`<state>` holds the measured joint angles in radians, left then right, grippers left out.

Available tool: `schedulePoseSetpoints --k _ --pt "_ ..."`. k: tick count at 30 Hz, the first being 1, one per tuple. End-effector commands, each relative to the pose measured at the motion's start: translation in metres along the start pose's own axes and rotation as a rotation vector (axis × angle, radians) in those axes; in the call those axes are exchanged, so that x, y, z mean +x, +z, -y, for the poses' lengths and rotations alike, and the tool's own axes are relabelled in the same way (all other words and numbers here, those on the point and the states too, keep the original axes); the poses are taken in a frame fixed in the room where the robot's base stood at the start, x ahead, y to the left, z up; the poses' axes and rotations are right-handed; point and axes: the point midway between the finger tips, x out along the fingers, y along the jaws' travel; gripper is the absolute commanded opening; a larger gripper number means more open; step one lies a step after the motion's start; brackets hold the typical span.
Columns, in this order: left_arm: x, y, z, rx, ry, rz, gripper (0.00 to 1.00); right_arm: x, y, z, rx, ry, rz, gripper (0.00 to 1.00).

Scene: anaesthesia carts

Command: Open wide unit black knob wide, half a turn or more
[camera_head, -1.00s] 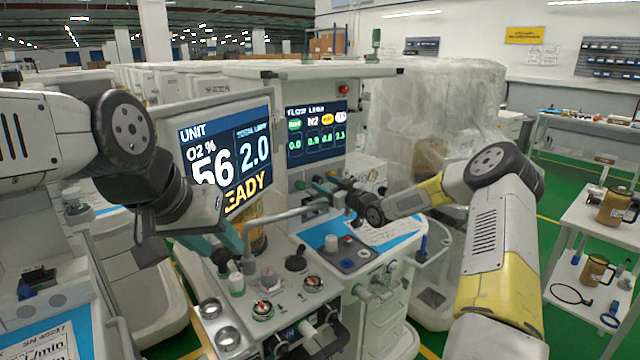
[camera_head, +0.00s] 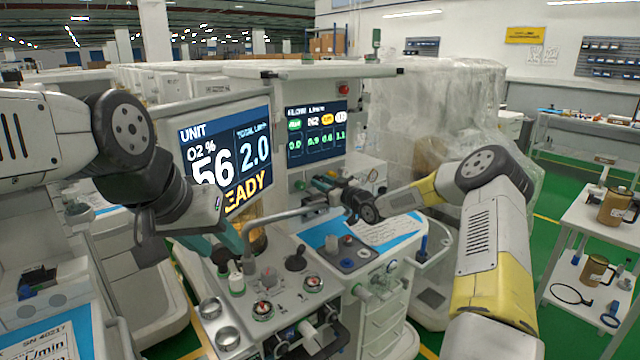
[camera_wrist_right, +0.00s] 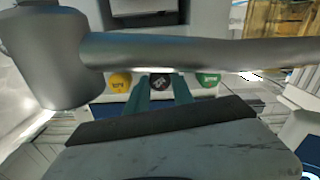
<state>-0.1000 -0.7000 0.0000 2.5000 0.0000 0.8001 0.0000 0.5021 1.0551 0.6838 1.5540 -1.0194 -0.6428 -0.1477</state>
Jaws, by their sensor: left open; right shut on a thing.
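The black knob (camera_wrist_right: 160,82) shows in the right wrist view, between a yellow knob (camera_wrist_right: 120,83) and a green knob (camera_wrist_right: 208,79) on the wide unit's front. My right gripper (camera_wrist_right: 159,92) has its two teal fingers on either side of the black knob and is shut on it. In the head view this gripper (camera_head: 318,184) is at the panel below the flow display (camera_head: 316,132), and the black knob is hidden there. My left gripper (camera_head: 232,247) is open above the worktop, near small fittings at the left.
A grey curved tube (camera_wrist_right: 190,53) crosses in front of the knobs in the right wrist view. The UNIT screen (camera_head: 228,160) stands between my arms.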

Motion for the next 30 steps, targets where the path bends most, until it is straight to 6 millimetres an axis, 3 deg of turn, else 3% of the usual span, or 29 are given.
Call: schedulePoseSetpoints --k 30 --pt "0.0000 0.0000 0.0000 0.000 0.000 0.000 0.41 0.0003 0.0003 0.0014 -0.575 -0.001 0.000 0.00"
